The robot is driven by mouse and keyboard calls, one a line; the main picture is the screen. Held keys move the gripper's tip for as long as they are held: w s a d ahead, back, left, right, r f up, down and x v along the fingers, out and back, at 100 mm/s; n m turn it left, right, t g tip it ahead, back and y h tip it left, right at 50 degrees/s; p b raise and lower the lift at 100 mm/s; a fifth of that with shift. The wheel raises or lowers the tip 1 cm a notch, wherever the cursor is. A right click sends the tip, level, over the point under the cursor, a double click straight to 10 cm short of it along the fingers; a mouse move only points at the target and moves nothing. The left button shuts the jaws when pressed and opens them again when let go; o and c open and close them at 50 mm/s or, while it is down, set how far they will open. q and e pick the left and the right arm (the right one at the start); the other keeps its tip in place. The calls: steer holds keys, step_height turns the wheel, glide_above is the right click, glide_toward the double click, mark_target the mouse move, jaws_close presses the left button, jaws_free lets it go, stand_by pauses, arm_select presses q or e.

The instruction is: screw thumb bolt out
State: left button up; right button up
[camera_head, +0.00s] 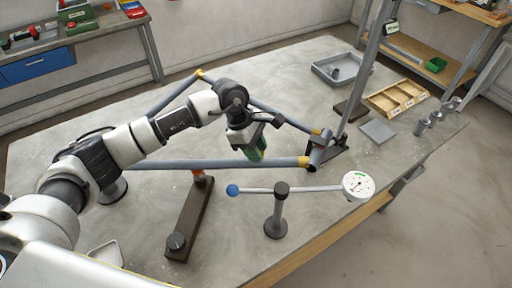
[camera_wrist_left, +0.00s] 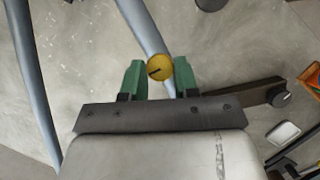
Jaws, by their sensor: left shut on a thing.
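The thumb bolt (camera_wrist_left: 159,67) has a round yellow head with a dark slot and shows in the left wrist view between the green fingers of my left gripper (camera_wrist_left: 159,80). The gripper is shut on it. In the head view my left gripper (camera_head: 257,150) points down at the frame, and the bolt is hidden there. The frame of blue-grey tubes (camera_head: 220,164) with yellow joints lies on the table; one tube (camera_wrist_left: 145,28) passes behind the bolt in the left wrist view. My right gripper is in neither view.
A dark clamp bar (camera_head: 188,222) with a knob stands in front of the frame. A dial gauge (camera_head: 357,185) on a stand (camera_head: 277,215) is at the front right. A grey tray (camera_head: 328,72), wooden organizer (camera_head: 397,98) and small metal cylinders (camera_head: 436,117) sit further right.

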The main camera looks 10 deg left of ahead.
arm_select(q)
steer(key=shift+s+f+n+t+b, duration=0.15)
steer(key=shift+n+t+b, duration=0.35)
steer(key=shift+n+b, duration=0.75)
steer(key=shift+n+t+b, duration=0.7)
steer(key=shift+n+b, duration=0.5)
steer(key=shift+n, duration=0.65)
steer(key=o, duration=0.9)
steer(key=shift+o, duration=0.2)
steer(key=b+v, duration=0.2)
steer(key=v, duration=0.9)
steer(key=shift+d, duration=0.15)
